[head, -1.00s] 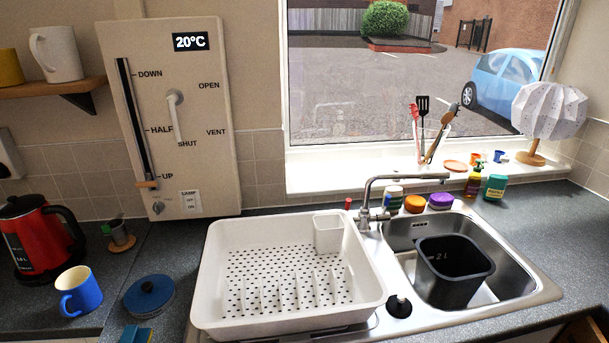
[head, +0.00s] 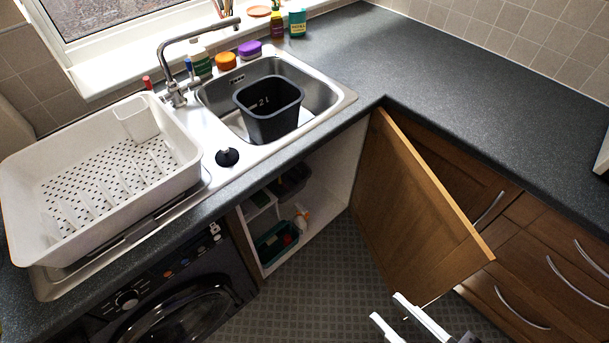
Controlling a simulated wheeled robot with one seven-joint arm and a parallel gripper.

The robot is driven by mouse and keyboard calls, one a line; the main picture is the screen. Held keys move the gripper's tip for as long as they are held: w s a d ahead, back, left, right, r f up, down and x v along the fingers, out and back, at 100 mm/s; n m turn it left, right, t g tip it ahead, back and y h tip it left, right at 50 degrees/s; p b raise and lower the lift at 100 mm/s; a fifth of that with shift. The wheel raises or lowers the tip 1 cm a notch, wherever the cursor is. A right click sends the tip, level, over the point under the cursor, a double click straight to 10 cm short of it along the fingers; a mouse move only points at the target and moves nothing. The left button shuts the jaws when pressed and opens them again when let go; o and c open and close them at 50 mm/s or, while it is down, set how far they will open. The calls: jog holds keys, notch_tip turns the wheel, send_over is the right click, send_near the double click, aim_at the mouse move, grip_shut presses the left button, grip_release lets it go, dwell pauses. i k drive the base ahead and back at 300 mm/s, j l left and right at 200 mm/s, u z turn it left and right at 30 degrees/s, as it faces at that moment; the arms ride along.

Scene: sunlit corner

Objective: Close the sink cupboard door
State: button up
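The sink cupboard door (head: 412,215) is wooden and stands wide open, hinged at its right side near the worktop's inner corner. The open sink cupboard (head: 325,185) has white inside walls and lies under the sink (head: 245,112). My gripper (head: 388,315) is at the bottom of the head view, near the door's lower free edge. Its two pale fingers are spread apart with nothing seen between them. I cannot tell whether a finger touches the door.
Inside the cupboard are a green tub (head: 277,240) and other items. A dark washing machine (head: 165,305) stands left of it. Wooden drawers (head: 545,270) with curved handles are at the right, behind the door. Tiled floor (head: 320,265) is clear before the cupboard.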

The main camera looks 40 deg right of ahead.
aim_at(421, 245)
jog(key=k+l+z, duration=0.1)
jog(key=k+z, duration=0.15)
jog(key=k+l+u, duration=0.1)
jog(key=l+u, duration=0.4)
jog(key=l, duration=1.15)
jog(key=k+j+z, duration=0.45)
jog(key=k+z, duration=0.15)
jog(key=k, duration=0.15)
